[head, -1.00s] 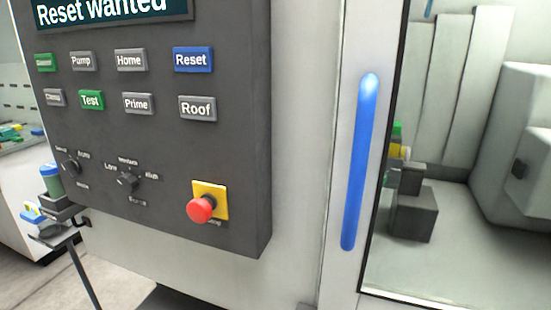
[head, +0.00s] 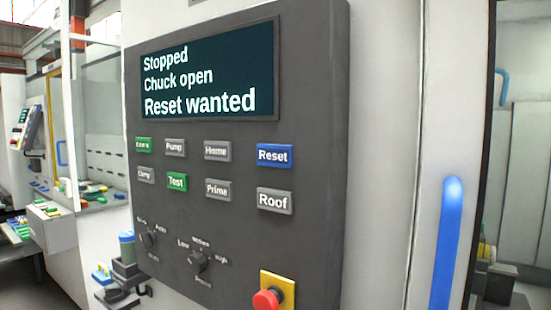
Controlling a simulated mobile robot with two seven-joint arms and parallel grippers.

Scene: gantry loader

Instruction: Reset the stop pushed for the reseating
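The dark control panel (head: 235,175) fills the middle of the head view. Its screen (head: 208,75) reads "Stopped", "Chuck open", "Reset wanted". The red stop button (head: 267,299) sits on a yellow plate (head: 285,285) at the panel's lower right, cut by the picture's bottom edge. I cannot tell whether it is pushed in. The blue "Reset" button (head: 274,155) is at the right of the upper button row, above the grey "Roof" button (head: 275,201). Neither of my grippers is in view.
Right of the panel is a door with an upright blue handle (head: 446,240). Rotary knobs (head: 198,262) sit low on the panel. At left are a bottle (head: 127,247) on a small shelf, trays of coloured parts and another machine.

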